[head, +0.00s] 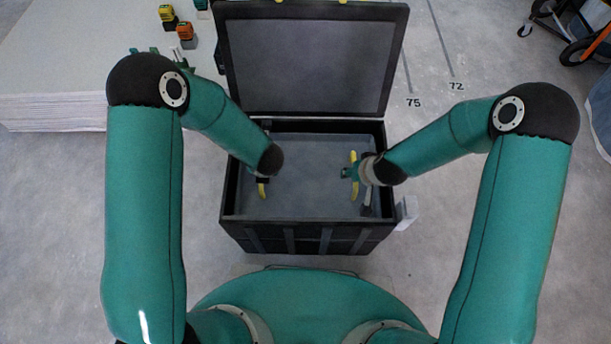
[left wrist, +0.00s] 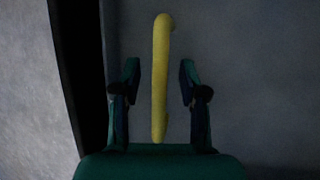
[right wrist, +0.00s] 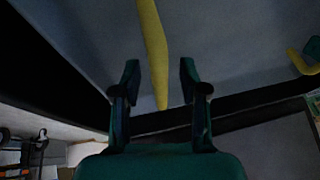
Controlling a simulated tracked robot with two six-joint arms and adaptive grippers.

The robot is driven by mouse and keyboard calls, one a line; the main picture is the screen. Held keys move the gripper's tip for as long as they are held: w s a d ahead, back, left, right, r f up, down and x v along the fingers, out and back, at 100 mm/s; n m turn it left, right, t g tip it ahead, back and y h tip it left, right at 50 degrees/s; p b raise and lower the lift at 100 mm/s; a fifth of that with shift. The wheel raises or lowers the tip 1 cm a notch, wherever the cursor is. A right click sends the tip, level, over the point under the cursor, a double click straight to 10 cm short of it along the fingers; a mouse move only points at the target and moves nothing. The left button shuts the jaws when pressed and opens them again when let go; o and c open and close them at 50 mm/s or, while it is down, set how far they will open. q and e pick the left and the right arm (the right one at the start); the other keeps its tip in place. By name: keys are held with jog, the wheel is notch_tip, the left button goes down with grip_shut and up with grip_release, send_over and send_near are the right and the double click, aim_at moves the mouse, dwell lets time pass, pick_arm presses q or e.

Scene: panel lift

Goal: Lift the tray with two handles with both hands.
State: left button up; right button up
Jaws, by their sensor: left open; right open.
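The grey tray (head: 310,185) lies inside a black open box and has two yellow handles. The left handle (head: 262,189) is partly hidden by my left arm in the head view. In the left wrist view the left handle (left wrist: 160,80) stands between the open fingers of my left gripper (left wrist: 160,85), with a gap on each side. The right handle (head: 354,180) is beside my right gripper (head: 350,173). In the right wrist view the right handle (right wrist: 153,50) runs between the open fingers of my right gripper (right wrist: 155,85), apart from both. Both grippers are empty.
The black box (head: 305,235) surrounds the tray, its lid (head: 308,60) raised at the back. Floor beside the box is mostly clear.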

pick_arm(q)
grip_shut()
pick_arm(e)
grip_shut()
pick_arm(q)
jog(key=shift+r, duration=0.2)
pick_arm(e)
jog(key=shift+r, duration=0.15)
